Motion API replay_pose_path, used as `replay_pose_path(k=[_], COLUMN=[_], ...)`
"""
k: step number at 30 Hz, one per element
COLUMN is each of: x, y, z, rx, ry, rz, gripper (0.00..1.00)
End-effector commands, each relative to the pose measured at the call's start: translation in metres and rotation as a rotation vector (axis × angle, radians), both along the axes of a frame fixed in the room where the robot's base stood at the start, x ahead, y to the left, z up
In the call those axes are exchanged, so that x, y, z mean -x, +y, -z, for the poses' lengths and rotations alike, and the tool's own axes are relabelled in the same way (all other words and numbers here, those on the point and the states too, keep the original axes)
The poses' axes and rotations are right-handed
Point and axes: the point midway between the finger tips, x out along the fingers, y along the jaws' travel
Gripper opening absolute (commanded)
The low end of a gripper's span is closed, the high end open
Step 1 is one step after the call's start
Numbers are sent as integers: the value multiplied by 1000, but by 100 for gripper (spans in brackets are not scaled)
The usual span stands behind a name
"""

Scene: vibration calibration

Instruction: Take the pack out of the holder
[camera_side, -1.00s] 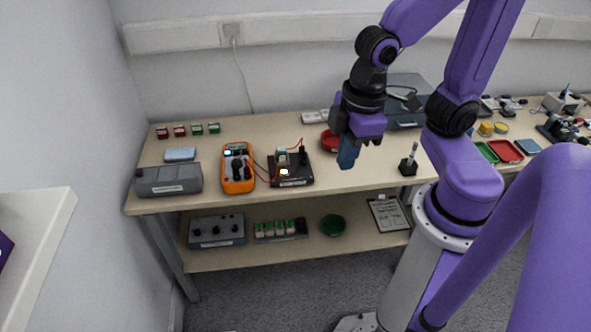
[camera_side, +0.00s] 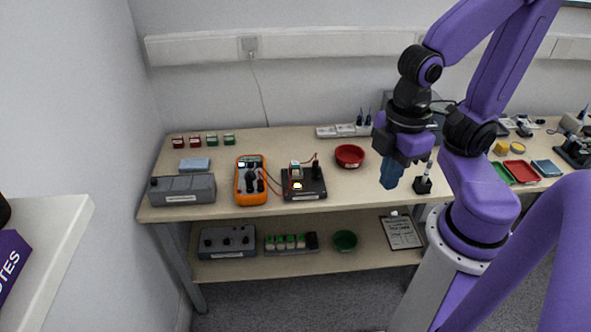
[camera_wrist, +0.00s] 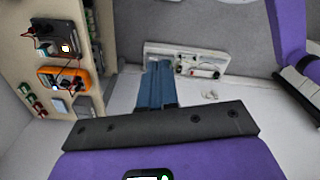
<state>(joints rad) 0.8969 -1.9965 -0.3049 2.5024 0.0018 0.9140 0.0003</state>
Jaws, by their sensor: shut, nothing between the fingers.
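A small white and green block (camera_side: 295,170), which looks like the pack, stands upright on a black base (camera_side: 308,191) with a lit display, which looks like its holder. Wires run from the base to the orange meter beside it. My gripper (camera_side: 389,183) hangs above the bench, well to the right of the base, with its blue fingers shut and empty. In the wrist view the shut fingers (camera_wrist: 157,70) point at other things, and the black base (camera_wrist: 42,38) shows at the upper left. How the block is seated is too small to tell.
The orange meter (camera_side: 251,183) and a grey case (camera_side: 182,190) stand left of the base. A red bowl (camera_side: 349,155) lies between base and gripper. A black stand (camera_side: 422,185) is close right of the gripper. The lower shelf holds a rack of similar blocks (camera_side: 290,243).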

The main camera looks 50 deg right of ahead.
Motion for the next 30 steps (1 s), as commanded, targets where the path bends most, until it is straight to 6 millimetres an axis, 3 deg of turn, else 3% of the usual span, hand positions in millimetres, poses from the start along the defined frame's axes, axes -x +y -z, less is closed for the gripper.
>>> replay_pose_path(k=[11, 16, 26, 30], x=[0, 0, -2, -17], y=[0, 0, -1, -6], z=[0, 0, 1, 12], rx=[0, 0, 12, 110], ry=[0, 0, -2, -22], rz=[0, 0, -2, -27], gripper=[3, 59, 60, 60])
